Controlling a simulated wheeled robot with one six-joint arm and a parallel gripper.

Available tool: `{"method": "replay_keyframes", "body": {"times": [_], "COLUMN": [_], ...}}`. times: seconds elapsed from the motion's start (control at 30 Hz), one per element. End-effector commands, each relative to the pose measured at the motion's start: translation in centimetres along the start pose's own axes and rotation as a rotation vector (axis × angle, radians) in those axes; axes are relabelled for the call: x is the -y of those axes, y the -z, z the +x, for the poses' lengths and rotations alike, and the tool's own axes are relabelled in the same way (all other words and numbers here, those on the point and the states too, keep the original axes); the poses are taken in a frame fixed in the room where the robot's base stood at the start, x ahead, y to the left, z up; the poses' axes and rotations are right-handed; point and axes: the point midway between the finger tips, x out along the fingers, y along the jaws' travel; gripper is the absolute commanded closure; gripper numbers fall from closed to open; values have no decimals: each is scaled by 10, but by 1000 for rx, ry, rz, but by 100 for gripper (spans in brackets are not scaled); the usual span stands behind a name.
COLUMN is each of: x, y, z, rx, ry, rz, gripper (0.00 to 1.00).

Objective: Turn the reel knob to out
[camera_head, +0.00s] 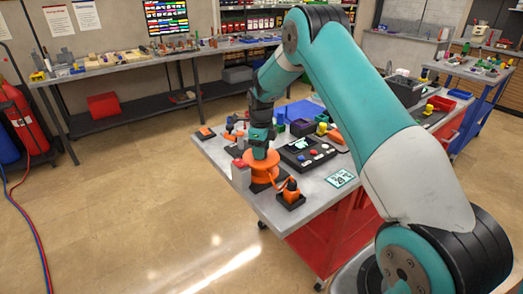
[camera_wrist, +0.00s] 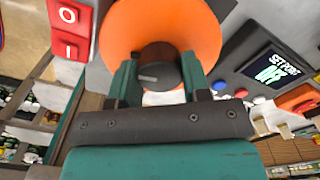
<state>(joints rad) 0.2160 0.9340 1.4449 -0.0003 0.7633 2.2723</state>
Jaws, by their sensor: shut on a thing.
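The orange reel (camera_head: 261,172) stands at the near left end of the cart top, and my gripper (camera_head: 259,150) is down over it. In the wrist view, the reel's round orange face (camera_wrist: 208,32) fills the upper middle. The dark reel knob (camera_wrist: 158,62) sits at its centre, with a pale mark on its end pointing left in the picture. My gripper's two teal fingers (camera_wrist: 160,80) are shut on the knob, one on each side. The knob is hidden in the head view. No "out" label can be read.
A red switch block (camera_wrist: 67,28) marked O and I stands beside the reel. A control box (camera_wrist: 262,62) with a lit display and coloured buttons is on the other side. An orange plug-like part on a dark base (camera_head: 290,193) sits near the cart's front edge.

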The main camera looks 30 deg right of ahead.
Motion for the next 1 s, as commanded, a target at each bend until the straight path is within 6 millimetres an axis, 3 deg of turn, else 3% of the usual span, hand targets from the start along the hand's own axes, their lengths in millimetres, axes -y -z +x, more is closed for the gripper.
{"method": "replay_keyframes", "body": {"times": [1.0], "x": [1], "y": [0], "z": [-1], "rx": [1], "ry": [4], "rz": [-953], "gripper": [80]}}
